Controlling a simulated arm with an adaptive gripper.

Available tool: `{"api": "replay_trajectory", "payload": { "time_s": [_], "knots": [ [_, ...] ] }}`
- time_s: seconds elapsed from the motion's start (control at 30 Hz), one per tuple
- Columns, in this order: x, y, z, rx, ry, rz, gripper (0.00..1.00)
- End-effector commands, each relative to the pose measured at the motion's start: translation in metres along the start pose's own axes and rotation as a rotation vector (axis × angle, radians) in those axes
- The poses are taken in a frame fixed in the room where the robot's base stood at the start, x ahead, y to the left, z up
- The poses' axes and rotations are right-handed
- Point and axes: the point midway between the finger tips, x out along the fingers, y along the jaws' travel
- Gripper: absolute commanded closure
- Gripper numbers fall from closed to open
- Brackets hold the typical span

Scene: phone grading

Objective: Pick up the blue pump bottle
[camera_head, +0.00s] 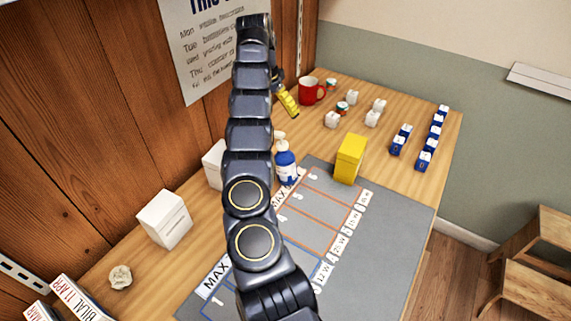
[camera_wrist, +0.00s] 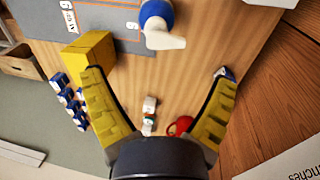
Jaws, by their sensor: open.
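The blue pump bottle (camera_head: 285,166) has a white pump top and stands upright beside the grey mat, partly hidden by my arm in the head view. In the wrist view, the blue pump bottle (camera_wrist: 156,10) is at the top centre, seen from above, with its white nozzle pointing down the picture. My gripper (camera_wrist: 160,76) has yellow fingers spread wide with nothing between them. In the head view my gripper (camera_head: 287,101) is past the bottle, near the red mug, and one finger shows. The bottle lies beyond the fingertips, apart from them.
A yellow box (camera_head: 350,158) stands on the grey mat (camera_head: 400,215). A red mug (camera_head: 311,91), several small white blocks (camera_head: 372,118) and rows of blue-and-white boxes (camera_head: 424,160) are on the far table. White boxes (camera_head: 165,220) stand near the wooden wall. A small blue-white item (camera_wrist: 225,72) is by one fingertip.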

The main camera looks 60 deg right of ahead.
Motion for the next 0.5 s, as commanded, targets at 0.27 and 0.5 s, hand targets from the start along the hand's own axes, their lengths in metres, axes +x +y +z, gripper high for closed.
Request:
{"api": "replay_trajectory", "payload": {
  "time_s": [0.27, 0.5],
  "knots": [
    [0.018, -0.001, 0.001, -0.002, -0.002, 0.001, 0.13],
    [0.028, -0.002, 0.002, -0.003, 0.000, 0.000, 0.13]
  ]
}}
